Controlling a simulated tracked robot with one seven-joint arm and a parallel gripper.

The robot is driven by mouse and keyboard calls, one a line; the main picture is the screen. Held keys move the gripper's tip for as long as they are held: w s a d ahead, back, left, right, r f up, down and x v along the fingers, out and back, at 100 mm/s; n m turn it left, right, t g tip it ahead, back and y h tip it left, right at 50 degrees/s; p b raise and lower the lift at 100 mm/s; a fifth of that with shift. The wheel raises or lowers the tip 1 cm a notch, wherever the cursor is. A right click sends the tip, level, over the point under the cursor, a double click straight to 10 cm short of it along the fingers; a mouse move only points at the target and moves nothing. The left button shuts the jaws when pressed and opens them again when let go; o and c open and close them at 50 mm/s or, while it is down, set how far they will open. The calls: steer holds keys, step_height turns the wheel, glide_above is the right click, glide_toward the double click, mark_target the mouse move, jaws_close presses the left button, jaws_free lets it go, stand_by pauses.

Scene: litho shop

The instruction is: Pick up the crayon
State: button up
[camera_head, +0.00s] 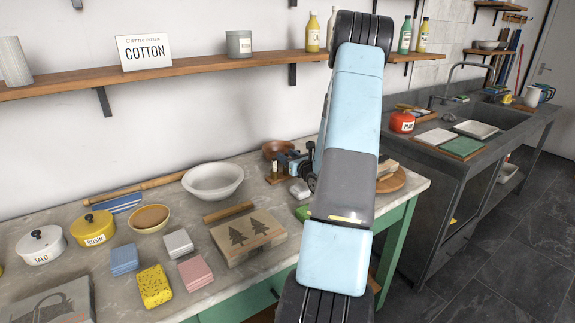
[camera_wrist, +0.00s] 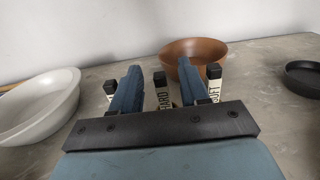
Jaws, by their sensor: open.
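In the wrist view several upright sticks with black tops and pale lettered wrappers, which look like crayons, stand around my gripper (camera_wrist: 159,82). The crayon marked HARD (camera_wrist: 162,97) stands between the two blue fingers, which are apart. The crayon marked SOFT (camera_wrist: 214,84) stands outside the right finger. Another (camera_wrist: 109,88) is mostly hidden behind the left finger, its label unreadable. Their lower ends are hidden by my gripper's black bar. I cannot tell whether a finger touches any crayon. In the head view my gripper (camera_head: 291,163) is low over the back of the worktable, partly hidden by my arm.
A brown bowl (camera_wrist: 197,49) stands just behind the crayons. A white bowl (camera_wrist: 38,100) is at left and a dark dish (camera_wrist: 303,76) at right. A printed wooden block (camera_head: 248,236) and a wooden roller (camera_head: 228,212) lie nearer. A wall shelf (camera_head: 180,70) runs above.

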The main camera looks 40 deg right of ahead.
steer(key=shift+w, duration=0.45)
steer(key=shift+c, duration=0.3)
jaws_close()
steer(key=shift+r, duration=0.65)
steer(key=s+a+r, duration=0.3)
steer(key=s+r, duration=0.8)
steer(key=s, duration=0.2)
steer(key=shift+s+a+r, duration=0.25)
steer(key=shift+s+r, duration=0.1)
